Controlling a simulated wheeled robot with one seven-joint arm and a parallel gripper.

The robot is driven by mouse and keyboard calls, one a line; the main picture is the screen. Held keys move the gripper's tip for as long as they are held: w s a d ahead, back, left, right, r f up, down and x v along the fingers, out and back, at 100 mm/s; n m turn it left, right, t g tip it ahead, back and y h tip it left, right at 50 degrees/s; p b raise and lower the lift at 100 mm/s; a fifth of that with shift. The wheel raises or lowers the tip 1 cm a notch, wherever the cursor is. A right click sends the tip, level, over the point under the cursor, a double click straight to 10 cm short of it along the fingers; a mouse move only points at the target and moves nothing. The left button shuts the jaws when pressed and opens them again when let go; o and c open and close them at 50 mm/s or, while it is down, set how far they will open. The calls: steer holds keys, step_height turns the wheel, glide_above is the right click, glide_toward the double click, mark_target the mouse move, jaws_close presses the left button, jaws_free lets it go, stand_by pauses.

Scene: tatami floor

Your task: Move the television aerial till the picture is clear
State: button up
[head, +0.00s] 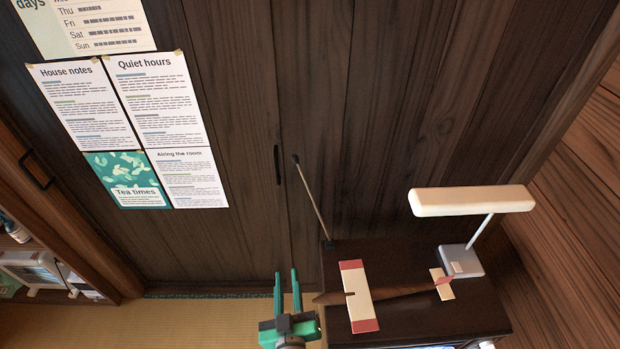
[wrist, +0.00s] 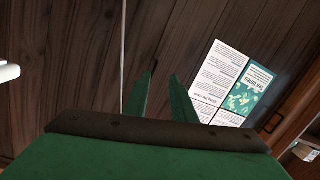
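The television aerial (head: 312,203) is a thin rod with a dark tip. It leans up and left from a small dark base at the back left of the dark television-like box (head: 425,248). In the wrist view the aerial (wrist: 123,45) is a pale line just left of the fingers. My gripper (head: 286,271), with green fingers, is at the left of the box, below and left of the rod. It also shows in the wrist view (wrist: 161,74), its fingers apart with nothing between them. Only a bright sliver of the screen shows at the head view's bottom edge; the picture cannot be read.
A model plane (head: 358,296) with white and red wings lies on the box, close right of my gripper. A white lamp (head: 472,201) stands behind it. A dark plank wall with posted notices (head: 158,100) is behind. A shelf (head: 60,240) stands at left.

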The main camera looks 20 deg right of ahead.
steer(key=w+d+r+m+h, duration=0.3)
steer(key=w+d+r+h, duration=0.2)
steer(key=w+d+r, duration=0.5)
steer(key=w+a+r+x, duration=0.1)
steer(key=a+x, duration=0.1)
steer(key=x, duration=1)
steer(key=shift+a+r+g, duration=0.2)
steer(key=shift+r+g, duration=0.05)
steer(key=shift+g, duration=0.05)
jaws_close()
steer(key=shift+a, duration=0.2)
steer(key=shift+d, duration=0.2)
